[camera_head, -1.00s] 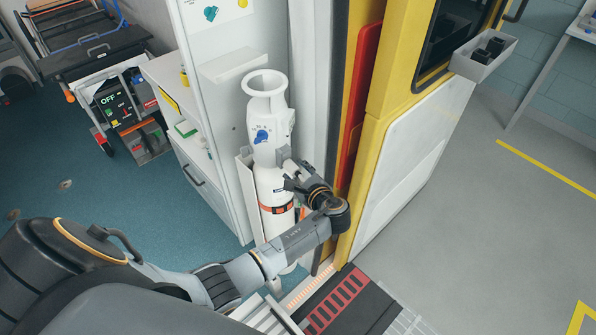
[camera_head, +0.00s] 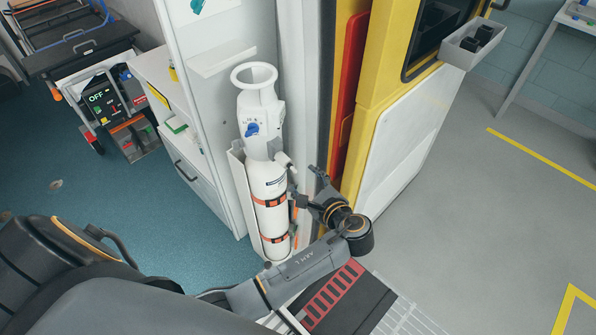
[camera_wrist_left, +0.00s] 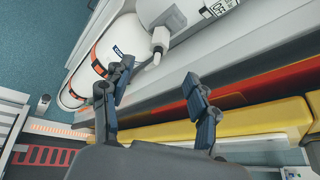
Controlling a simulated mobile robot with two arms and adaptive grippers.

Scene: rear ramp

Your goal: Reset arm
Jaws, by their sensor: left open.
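My left arm comes in from the lower left in the head view, and its gripper (camera_head: 308,190) is beside a white cylinder (camera_head: 268,187) with orange bands. The cylinder stands upright in a holder against the cabinet. In the left wrist view my left gripper (camera_wrist_left: 158,95) has its two fingers spread wide, with nothing between them. The cylinder (camera_wrist_left: 110,50) shows there at the upper left, beyond the left finger. I cannot tell whether that finger touches it. My right gripper is not in view.
A yellow door frame with a red panel (camera_head: 350,85) stands close to the right of my left gripper. A black step with a red grid (camera_head: 333,297) lies below. Grey floor (camera_head: 470,220) at the right is clear.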

